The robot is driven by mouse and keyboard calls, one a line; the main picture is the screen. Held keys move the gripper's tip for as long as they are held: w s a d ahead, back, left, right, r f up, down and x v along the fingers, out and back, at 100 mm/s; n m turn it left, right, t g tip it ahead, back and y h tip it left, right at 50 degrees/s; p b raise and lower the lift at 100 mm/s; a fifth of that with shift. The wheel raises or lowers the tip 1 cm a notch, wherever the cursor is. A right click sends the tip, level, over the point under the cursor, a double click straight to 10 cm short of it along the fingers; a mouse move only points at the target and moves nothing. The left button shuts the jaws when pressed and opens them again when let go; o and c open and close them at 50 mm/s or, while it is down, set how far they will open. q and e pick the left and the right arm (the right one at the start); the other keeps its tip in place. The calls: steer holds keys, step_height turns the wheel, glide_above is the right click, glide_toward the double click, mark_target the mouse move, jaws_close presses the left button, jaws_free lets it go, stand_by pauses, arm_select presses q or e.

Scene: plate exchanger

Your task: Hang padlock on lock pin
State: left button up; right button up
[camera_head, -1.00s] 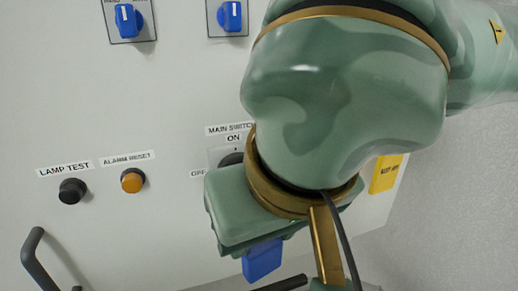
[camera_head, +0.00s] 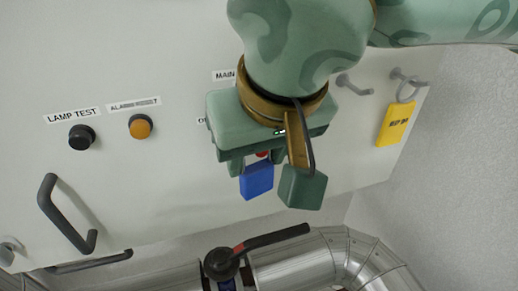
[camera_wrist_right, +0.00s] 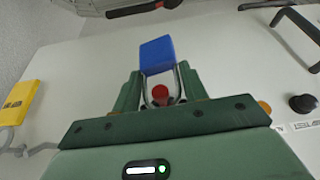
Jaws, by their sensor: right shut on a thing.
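The blue padlock (camera_head: 257,181) hangs body down from my right gripper (camera_head: 257,162), close in front of the cabinet panel. In the right wrist view the padlock (camera_wrist_right: 157,55) shows beyond the fingertips, its metal shackle between the two fingers. My right gripper (camera_wrist_right: 159,77) is shut on it. A round red part (camera_wrist_right: 160,92) shows between the fingers, within the outline of the shackle; I cannot tell whether the shackle is around it or only in front. A bit of red also shows above the padlock in the head view. I cannot clearly make out the lock pin. My left gripper is out of view.
The grey panel (camera_head: 180,190) carries a black button (camera_head: 82,137), an orange button (camera_head: 140,126) and a dark handle (camera_head: 66,215). A yellow tag (camera_head: 395,124) hangs from a hook at the right. Below are a silver pipe (camera_head: 300,262) and a valve with a dark lever (camera_head: 275,238).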

stand_by(0.4)
steer(key=o, duration=1.1)
